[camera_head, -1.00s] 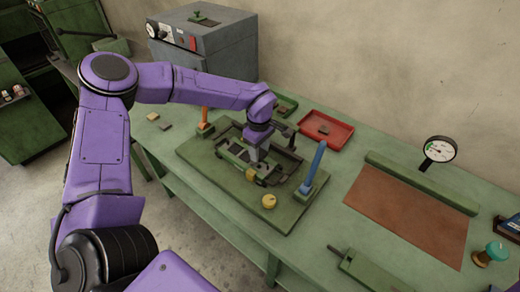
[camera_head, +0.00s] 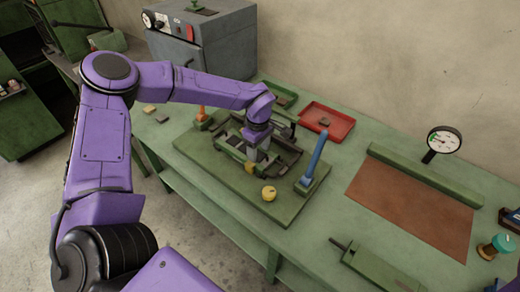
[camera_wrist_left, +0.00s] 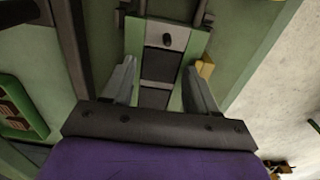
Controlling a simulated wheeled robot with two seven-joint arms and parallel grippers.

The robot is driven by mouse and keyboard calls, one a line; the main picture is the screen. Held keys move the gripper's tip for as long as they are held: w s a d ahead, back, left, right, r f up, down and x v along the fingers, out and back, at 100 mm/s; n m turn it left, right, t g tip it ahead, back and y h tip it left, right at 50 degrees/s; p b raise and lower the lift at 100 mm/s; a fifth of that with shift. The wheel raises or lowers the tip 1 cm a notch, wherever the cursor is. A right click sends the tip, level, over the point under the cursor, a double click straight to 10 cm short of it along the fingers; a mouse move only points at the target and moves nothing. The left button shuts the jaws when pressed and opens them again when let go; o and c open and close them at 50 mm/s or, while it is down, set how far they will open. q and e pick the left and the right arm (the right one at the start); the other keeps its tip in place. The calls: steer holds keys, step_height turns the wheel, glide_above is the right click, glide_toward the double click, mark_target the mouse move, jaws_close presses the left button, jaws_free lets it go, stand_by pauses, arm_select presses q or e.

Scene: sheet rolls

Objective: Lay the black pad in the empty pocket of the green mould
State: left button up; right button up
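The green mould (camera_head: 232,150) lies on a green base plate (camera_head: 285,212) on the bench. My left gripper (camera_head: 258,150) points down over it and hides part of it. In the left wrist view the mould (camera_wrist_left: 135,38) shows between and beyond the two spread fingers of my left gripper (camera_wrist_left: 160,75). Dark squares sit in its frame between the fingers; I cannot tell which is a pad and which an empty pocket. No pad is visibly gripped. A small dark piece (camera_head: 325,122) lies in the red tray (camera_head: 345,133); I cannot tell whether it is the black pad. My right gripper is out of view.
A green tray (camera_head: 291,101) stands behind. A brown sheet (camera_head: 410,206), a roller bar (camera_head: 425,175) and a dial gauge (camera_head: 444,140) lie right.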

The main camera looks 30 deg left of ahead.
arm_select(q)
steer(key=shift+o, duration=0.4)
step_height(320, 180, up, 11)
steer(key=b, duration=0.1)
steer(key=shift+f, duration=0.2)
stand_by(0.6)
